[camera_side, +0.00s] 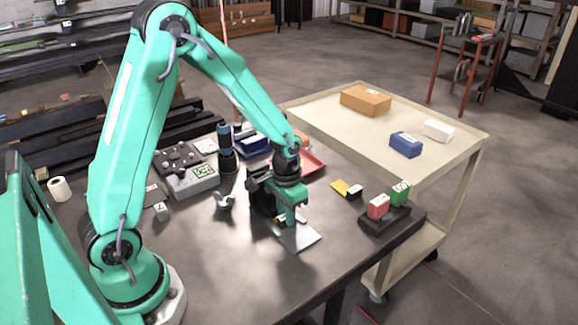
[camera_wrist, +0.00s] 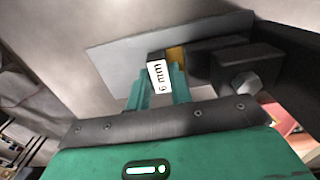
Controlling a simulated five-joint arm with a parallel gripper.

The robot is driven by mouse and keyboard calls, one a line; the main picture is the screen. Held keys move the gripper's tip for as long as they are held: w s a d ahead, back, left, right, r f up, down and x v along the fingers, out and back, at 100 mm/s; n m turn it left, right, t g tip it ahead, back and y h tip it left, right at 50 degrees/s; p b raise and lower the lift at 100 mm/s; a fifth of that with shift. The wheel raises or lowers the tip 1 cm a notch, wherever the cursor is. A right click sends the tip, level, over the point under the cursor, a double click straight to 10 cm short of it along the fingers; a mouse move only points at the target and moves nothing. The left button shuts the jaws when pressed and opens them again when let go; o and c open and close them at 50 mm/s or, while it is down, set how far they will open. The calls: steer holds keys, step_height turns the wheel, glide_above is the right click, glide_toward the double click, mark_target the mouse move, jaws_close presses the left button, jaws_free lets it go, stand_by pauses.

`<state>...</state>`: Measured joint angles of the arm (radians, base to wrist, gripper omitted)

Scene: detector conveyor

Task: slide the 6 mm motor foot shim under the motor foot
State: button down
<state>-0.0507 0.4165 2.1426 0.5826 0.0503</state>
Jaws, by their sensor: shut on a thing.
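My gripper (camera_wrist: 158,80) is shut on the shim's dark handle block, whose white label (camera_wrist: 158,78) reads "6 mm". The shim's yellow part (camera_wrist: 176,56) shows in the wrist view between the handle and the dark motor foot (camera_wrist: 228,65), which carries a hex bolt (camera_wrist: 241,84). I cannot tell whether the yellow part's tip is under the foot. A flat grey plate (camera_wrist: 112,62) lies beneath them. In the side view my gripper (camera_side: 289,220) is low over this plate (camera_side: 303,239), beside the dark motor (camera_side: 262,198), and mostly hides the shim.
A yellow piece with a dark end (camera_side: 345,188) lies right of my gripper. A black stand (camera_side: 377,226) holds a red block (camera_side: 378,206) and a green block (camera_side: 400,193). A grey instrument (camera_side: 192,181) stands at the left.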

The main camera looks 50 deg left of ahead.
steer(key=shift+a, duration=0.45)
steer(key=c, duration=1.2)
jaws_free()
steer(key=shift+c, duration=0.2)
steer(key=shift+a, duration=0.1)
steer(key=shift+r, duration=0.1)
steer(key=shift+c, duration=0.2)
steer(key=shift+r, duration=0.55)
steer(key=shift+o, duration=0.6)
step_height(320, 180, up, 5)
steer(key=shift+f, duration=0.1)
steer(key=shift+r, duration=0.9)
